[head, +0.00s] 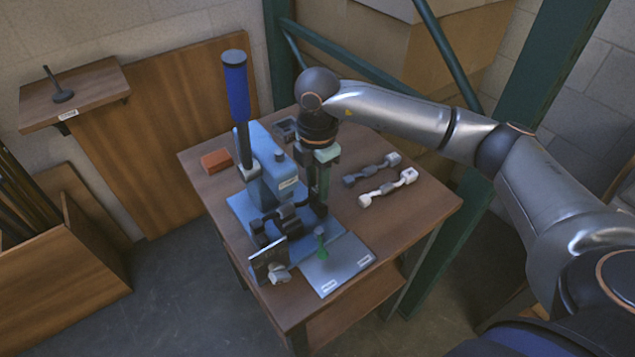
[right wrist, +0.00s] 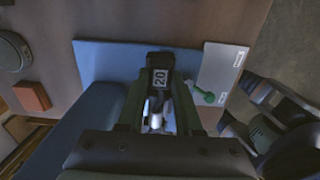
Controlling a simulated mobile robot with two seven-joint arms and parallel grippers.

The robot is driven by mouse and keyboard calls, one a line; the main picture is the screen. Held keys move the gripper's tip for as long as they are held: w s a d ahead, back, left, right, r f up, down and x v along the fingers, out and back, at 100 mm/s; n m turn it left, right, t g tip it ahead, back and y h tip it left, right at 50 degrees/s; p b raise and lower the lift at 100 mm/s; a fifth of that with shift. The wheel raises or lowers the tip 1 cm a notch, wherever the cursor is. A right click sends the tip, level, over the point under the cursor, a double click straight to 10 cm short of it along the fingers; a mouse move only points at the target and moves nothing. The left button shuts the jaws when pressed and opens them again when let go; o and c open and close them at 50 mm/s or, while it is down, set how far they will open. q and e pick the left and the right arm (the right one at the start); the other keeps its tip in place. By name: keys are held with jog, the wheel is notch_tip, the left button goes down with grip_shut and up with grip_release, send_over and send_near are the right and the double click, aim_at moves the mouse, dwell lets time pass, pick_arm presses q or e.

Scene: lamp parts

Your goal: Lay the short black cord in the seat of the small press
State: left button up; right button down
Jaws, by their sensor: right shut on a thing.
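The small press (head: 268,180) stands on the table, with a blue body, a blue base plate and a tall blue-handled lever. The short black cord (head: 286,216) appears as dark, lumpy pieces low over the front of the base. My right gripper (head: 319,205) points down beside the press body and is shut on the cord's right end. In the right wrist view, a black block marked 20 (right wrist: 160,77) sits between the fingers. I cannot tell whether the cord touches the seat, which is largely hidden. My left gripper is not in view.
A grey cord (head: 372,170) and a white cord (head: 388,188) lie on the table to the right. An orange block (head: 216,161) is behind left. An upright dark plate (head: 268,262) stands at the front edge.

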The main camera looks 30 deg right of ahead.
jog(key=shift+f+b, duration=0.5)
jog(key=shift+f, duration=0.3)
dwell(0.4)
jog(key=c, duration=0.5)
grip_release()
notch_tip(320, 180, up, 13)
jog(key=shift+f, duration=0.2)
jog(key=shift+s+f, duration=0.1)
